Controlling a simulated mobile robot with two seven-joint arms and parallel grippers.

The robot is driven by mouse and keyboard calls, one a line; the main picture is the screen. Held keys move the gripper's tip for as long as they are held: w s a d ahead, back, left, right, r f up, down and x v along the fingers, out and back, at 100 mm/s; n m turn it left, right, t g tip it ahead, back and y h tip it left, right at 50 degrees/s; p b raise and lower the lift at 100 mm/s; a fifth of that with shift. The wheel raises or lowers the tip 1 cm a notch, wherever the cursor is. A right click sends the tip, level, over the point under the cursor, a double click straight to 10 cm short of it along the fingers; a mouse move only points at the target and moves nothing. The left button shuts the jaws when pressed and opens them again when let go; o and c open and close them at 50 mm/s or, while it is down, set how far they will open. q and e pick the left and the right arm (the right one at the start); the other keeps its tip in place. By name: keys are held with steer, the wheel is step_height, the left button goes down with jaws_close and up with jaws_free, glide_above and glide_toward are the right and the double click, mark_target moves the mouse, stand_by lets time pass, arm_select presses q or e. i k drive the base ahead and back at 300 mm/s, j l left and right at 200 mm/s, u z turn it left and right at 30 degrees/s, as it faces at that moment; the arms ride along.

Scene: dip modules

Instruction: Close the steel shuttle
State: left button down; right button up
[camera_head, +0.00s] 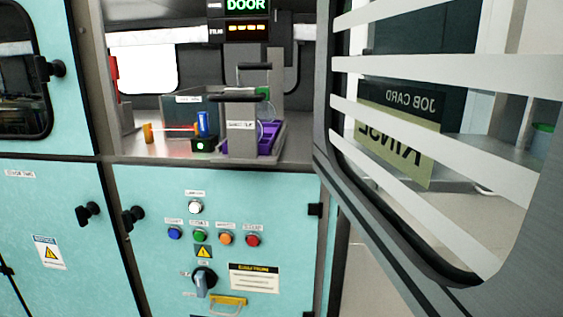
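No part is clearly marked as the steel shuttle. A dark grey framed door (409,231) with a large window and pale slanted strips stands swung open at the right, close to me. It leaves the machine's bay (300,147) uncovered. Its free edge runs out of the picture. A sign reading "JOB CARD" in mirror writing (397,125) shows through the window. Neither of my grippers is in view.
In the bay stand a labelled grey block with a black handle (240,138), a purple tray (270,142) and a blue-ended tool (203,123). Below are coloured buttons (200,237), a rotary switch (204,280) and a yellow handle (228,300). A "DOOR" display (245,5) glows green above.

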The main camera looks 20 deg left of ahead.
mark_target(254, 116)
steer(key=j+z, duration=0.3)
steer(key=j, duration=0.3)
steer(key=j+z, duration=0.35)
steer(key=j, duration=0.25)
steer(key=j+z, duration=0.4)
steer(key=j, duration=0.2)
steer(key=k+j+z, duration=0.1)
steer(key=j+z, duration=0.25)
steer(key=j, duration=0.25)
